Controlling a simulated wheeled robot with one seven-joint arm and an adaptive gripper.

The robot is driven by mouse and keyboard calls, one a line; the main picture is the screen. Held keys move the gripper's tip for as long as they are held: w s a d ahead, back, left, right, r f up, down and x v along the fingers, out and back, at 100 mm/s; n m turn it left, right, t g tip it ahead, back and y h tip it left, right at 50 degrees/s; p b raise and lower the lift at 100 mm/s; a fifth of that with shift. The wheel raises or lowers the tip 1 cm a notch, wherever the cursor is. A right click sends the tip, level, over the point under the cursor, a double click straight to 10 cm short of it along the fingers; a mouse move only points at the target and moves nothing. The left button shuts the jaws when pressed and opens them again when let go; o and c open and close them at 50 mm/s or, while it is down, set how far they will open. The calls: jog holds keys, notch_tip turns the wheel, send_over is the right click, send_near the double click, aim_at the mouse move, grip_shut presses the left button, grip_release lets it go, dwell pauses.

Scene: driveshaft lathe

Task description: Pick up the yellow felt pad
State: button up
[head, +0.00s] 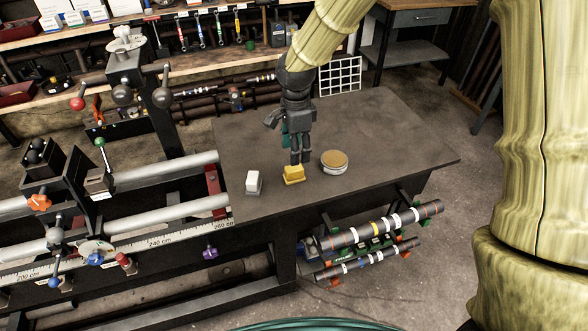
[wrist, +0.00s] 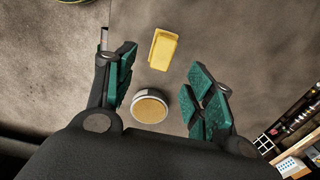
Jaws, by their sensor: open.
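The yellow felt pad (head: 293,176) is a small yellow block on the dark table, near its front edge. In the wrist view the yellow felt pad (wrist: 162,50) lies beyond the fingertips, toward the top of the picture. My gripper (head: 299,157) points down over the table, just behind and above the pad in the head view. In the wrist view my gripper (wrist: 163,85) has its green-padded fingers spread wide, with nothing held between them. I cannot tell the exact height of the fingertips above the pad.
A round tin with a tan top (head: 335,161) stands close right of the pad; the tin (wrist: 150,108) shows between the fingers in the wrist view. A white block (head: 253,183) stands to the left. A white wire grid (head: 340,76) is behind. The table's right side is clear.

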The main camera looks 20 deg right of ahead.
aim_at(294, 167)
jog(key=f, duration=0.3)
jog(key=shift+w+a+f, duration=0.15)
jog(key=shift+w+f, duration=0.05)
jog(key=shift+f, duration=0.1)
jog(key=shift+s+f+p, duration=0.15)
jog(key=shift+f+p, duration=0.2)
jog(key=shift+p, duration=0.15)
notch_tip(294, 167, down, 2)
jog(key=shift+f+p, duration=0.2)
jog(key=shift+p, duration=0.4)
jog(key=shift+f, duration=1.15)
jog(key=shift+c, duration=0.2)
grip_shut()
jog(key=shift+r, duration=0.1)
